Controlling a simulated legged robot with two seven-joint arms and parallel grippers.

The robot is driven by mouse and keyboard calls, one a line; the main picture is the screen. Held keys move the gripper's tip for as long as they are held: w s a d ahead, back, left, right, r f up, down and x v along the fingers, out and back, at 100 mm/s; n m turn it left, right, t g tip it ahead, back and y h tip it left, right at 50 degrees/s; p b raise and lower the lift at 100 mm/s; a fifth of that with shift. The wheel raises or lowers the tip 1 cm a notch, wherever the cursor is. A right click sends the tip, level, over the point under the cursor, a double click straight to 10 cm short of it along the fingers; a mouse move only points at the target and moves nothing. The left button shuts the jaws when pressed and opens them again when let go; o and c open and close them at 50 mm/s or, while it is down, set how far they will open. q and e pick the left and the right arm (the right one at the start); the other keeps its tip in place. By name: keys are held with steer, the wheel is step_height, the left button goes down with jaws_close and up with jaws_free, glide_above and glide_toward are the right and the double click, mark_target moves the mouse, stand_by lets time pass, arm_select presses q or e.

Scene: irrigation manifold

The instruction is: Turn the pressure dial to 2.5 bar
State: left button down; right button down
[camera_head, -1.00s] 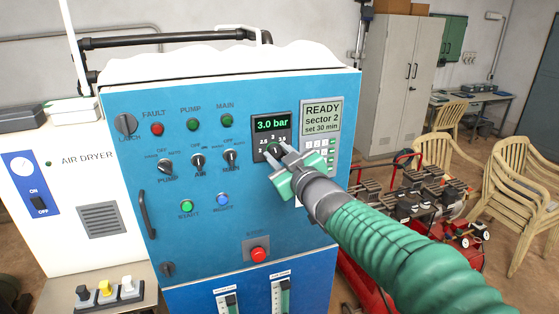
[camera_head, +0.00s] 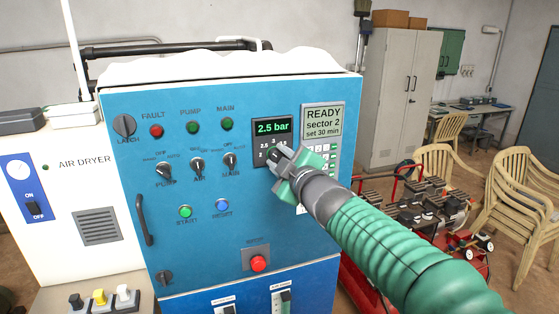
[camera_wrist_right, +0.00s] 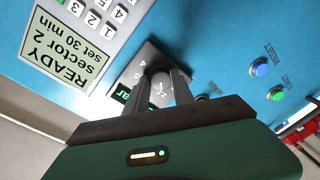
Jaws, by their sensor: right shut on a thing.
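The pressure dial's dark panel (camera_head: 262,140) is on the blue cabinet front, and its green display (camera_head: 272,127) reads 2.5 bar. My right gripper (camera_head: 275,156) is at the panel and shut on the dial knob, which it mostly hides in the head view. In the right wrist view the grey knob (camera_wrist_right: 160,90) sits between the two fingers of my right gripper (camera_wrist_right: 167,86). Part of the scale numbers shows beside it. My left gripper is not in view.
A keypad screen (camera_head: 322,120) reading READY, sector 2, set 30 min is right of the dial. Selector switches and lit buttons are to the left, with a red button (camera_head: 258,263) below. Red compressor machinery (camera_head: 420,220) and stacked chairs (camera_head: 525,190) stand at the right.

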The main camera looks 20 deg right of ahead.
steer(key=shift+f, duration=0.35)
steer(key=c, duration=1.2)
jaws_free()
steer(key=shift+c, duration=0.2)
steer(key=shift+o, duration=0.8)
steer(key=shift+w+r, duration=0.1)
steer(key=shift+r, duration=0.05)
steer(key=s+d+r+p, duration=0.1)
steer(key=s+p, duration=1.2)
steer(key=s, duration=0.4)
steer(key=shift+d+p, duration=0.25)
steer(key=shift+p, duration=0.1)
steer(key=shift+w+f, duration=0.1)
steer(key=shift+w, duration=0.15)
